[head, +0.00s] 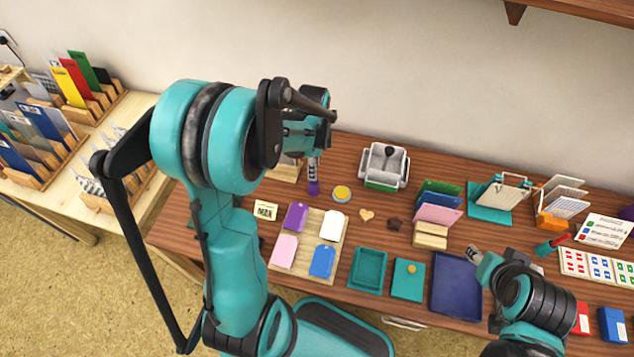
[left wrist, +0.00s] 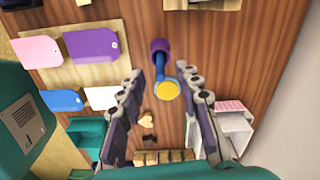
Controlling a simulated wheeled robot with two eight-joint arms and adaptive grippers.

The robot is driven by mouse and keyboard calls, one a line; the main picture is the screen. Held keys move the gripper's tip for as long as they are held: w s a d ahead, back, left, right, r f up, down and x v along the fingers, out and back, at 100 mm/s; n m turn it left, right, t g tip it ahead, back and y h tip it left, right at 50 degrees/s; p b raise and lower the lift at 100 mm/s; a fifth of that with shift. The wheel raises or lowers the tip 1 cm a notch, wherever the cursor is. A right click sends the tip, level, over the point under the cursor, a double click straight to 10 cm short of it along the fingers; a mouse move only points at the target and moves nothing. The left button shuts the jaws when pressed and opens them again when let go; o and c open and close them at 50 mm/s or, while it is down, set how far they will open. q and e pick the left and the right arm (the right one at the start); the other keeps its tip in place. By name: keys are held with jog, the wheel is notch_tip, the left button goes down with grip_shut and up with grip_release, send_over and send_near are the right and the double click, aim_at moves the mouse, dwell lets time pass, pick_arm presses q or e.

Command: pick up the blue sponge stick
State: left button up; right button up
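The yellow round pad (head: 341,193) lies right beside the stick. A board (head: 307,247) with purple, white, pink and blue tags is in front. A metal box (head: 383,165) stands behind to the right. Teal trays (head: 368,268) and a dark blue tray (head: 457,285) line the front edge.

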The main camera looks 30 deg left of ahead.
pick_arm(q)
notch_tip(320, 180, down, 5)
jog(key=shift+a+f+b, duration=0.1)
jog(key=shift+b, duration=1.1)
grip_shut()
jog(key=shift+r, duration=0.2)
